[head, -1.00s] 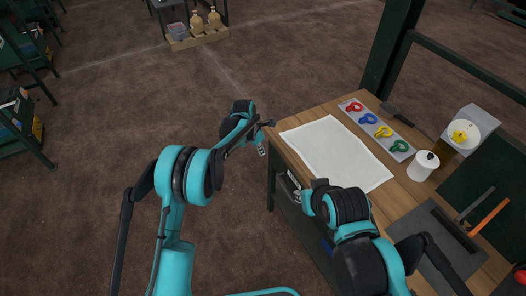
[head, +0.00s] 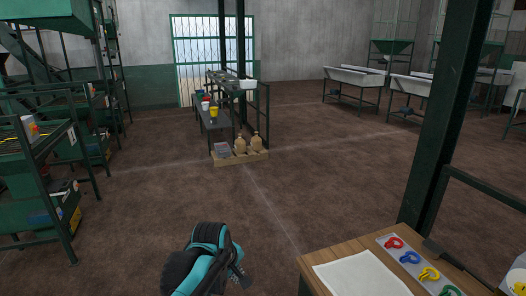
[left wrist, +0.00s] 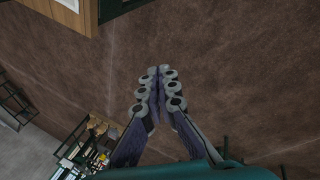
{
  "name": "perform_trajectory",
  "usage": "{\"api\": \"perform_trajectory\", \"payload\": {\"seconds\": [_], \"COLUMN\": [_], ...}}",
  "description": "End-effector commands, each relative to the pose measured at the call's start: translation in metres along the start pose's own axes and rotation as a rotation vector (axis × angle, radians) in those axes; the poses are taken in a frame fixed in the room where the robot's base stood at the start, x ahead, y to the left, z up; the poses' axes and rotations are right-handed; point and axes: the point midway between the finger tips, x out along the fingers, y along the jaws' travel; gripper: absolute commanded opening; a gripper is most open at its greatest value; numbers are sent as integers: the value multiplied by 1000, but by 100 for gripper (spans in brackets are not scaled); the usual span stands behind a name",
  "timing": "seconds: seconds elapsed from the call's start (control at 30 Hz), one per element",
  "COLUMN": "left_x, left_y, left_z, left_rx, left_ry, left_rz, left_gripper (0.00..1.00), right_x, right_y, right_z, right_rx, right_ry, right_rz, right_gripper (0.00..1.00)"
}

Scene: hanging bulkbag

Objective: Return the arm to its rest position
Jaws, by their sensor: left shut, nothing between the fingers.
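My left arm (head: 208,262) shows at the bottom of the head view, left of the wooden workbench. Its fingers are not clear there. In the left wrist view my left gripper (left wrist: 158,72) is shut, its fingertips together with nothing between them, over bare brown floor. My right arm and right gripper are outside both current views.
The workbench (head: 318,252) at lower right holds a white sheet (head: 360,275) and colored clips on a plate (head: 411,257). A dark green post (head: 440,130) rises behind it. Shelving (head: 40,165) stands left; a pallet with two sacks (head: 240,155) is ahead. Floor between is clear.

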Motion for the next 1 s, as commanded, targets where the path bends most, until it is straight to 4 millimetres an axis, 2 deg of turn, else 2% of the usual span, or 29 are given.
{"api": "perform_trajectory", "payload": {"seconds": [0.03,0.2,0.4,0.5,0.6,0.7,1.0], "left_x": [-17,-54,-72,-72,-71,-70,-69], "left_y": [-21,-86,-159,-185,-201,-209,-210], "left_z": [0,5,18,23,27,29,29], "left_rx": [76,376,708,832,918,961,973], "left_ry": [23,108,211,250,276,289,291], "left_rz": [12,33,20,4,-9,-16,-18], "left_gripper": [0,0,0,0,0,0,0], "right_x": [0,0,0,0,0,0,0], "right_y": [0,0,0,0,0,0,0], "right_z": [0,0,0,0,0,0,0], "right_rx": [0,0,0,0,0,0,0], "right_ry": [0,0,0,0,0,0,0], "right_rz": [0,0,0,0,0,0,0], "right_gripper": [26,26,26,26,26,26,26]}}
